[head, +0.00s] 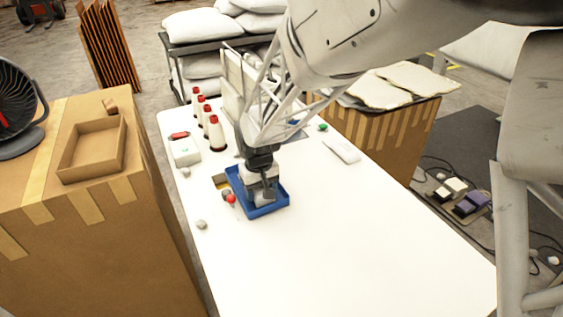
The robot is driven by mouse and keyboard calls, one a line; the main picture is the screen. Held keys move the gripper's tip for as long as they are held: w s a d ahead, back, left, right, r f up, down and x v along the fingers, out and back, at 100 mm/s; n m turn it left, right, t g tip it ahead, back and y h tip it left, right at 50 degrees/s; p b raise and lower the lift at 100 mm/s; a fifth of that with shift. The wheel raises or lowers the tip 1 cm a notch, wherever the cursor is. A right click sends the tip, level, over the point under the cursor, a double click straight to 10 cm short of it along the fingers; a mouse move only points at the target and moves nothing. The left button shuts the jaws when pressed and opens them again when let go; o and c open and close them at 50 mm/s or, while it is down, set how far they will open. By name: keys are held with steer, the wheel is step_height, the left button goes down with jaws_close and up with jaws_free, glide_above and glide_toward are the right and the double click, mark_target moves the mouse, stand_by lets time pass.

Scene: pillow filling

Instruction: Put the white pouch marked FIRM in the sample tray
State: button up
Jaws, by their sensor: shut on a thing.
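The blue sample tray (268,211) lies on the white table, left of its middle. My gripper (263,194) points down inside the tray's outline, at or just above its floor. It is shut on a small pale thing, mostly hidden by the fingers. I cannot read any FIRM marking on it, nor tell whether it touches the tray floor. A small red ball-like thing (231,199) sits at the tray's left edge.
A small white device (184,151) is at the left edge. A white flat object (342,150) lies at the right. The table's front (350,255) is clear.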

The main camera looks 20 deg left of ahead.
steer(key=shift+f, duration=0.1)
steer(key=o, duration=0.9)
step_height(320, 180, up, 12)
stand_by(0.6)
stand_by(0.5)
steer(key=shift+d, duration=0.1)
